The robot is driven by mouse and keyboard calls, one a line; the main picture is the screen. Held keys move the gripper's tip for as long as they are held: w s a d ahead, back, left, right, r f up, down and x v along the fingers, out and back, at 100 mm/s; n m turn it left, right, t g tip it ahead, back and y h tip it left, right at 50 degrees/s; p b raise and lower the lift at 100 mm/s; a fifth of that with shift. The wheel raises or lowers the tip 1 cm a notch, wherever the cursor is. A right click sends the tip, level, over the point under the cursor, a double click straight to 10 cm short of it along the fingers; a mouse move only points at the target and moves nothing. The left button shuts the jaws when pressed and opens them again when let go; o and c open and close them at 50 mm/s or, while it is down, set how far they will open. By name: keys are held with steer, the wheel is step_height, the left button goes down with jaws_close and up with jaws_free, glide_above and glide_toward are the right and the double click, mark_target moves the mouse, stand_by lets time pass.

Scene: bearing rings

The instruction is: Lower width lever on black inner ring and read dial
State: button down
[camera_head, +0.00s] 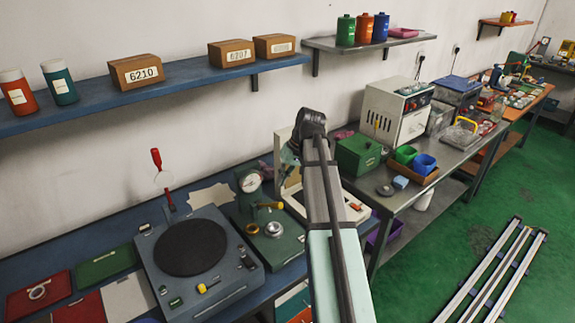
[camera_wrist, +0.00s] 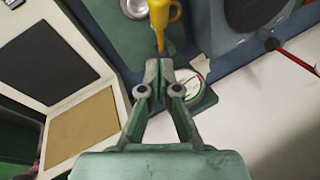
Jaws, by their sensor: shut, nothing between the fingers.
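The dial gauge (camera_head: 249,181) stands upright at the back of a green fixture base (camera_head: 290,247). A yellow lever (camera_head: 270,205) reaches across the fixture, and a silvery ring-shaped part (camera_head: 274,229) sits in front of it. I cannot make out a black inner ring there. In the wrist view the yellow lever (camera_wrist: 160,14) points at my gripper (camera_wrist: 158,66), whose shut, empty fingers are at its dark tip; contact is unclear. The dial (camera_wrist: 194,85) is partly hidden behind a finger, and its reading is illegible. The silvery part (camera_wrist: 134,6) is at the top edge.
Left of the fixture is a grey machine with a black disc (camera_head: 191,248) and a red-handled magnifier (camera_head: 157,160). Right of it is an open white case (camera_wrist: 68,68). A shelf (camera_head: 190,85) with boxes runs above. Coloured mats lie at left.

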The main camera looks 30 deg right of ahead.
steer(key=shift+s+a+f+p, duration=0.3)
steer(key=shift+s+a+f, duration=0.05)
steer(key=shift+f, duration=0.3)
steer(key=shift+s+a+f+p, duration=0.25)
steer(key=shift+s+a+f, duration=0.1)
steer(key=shift+f, duration=0.3)
steer(key=shift+s+a+f+p, duration=0.3)
steer(key=shift+s+f, duration=0.05)
steer(key=shift+f, duration=0.3)
steer(key=shift+f, duration=0.1)
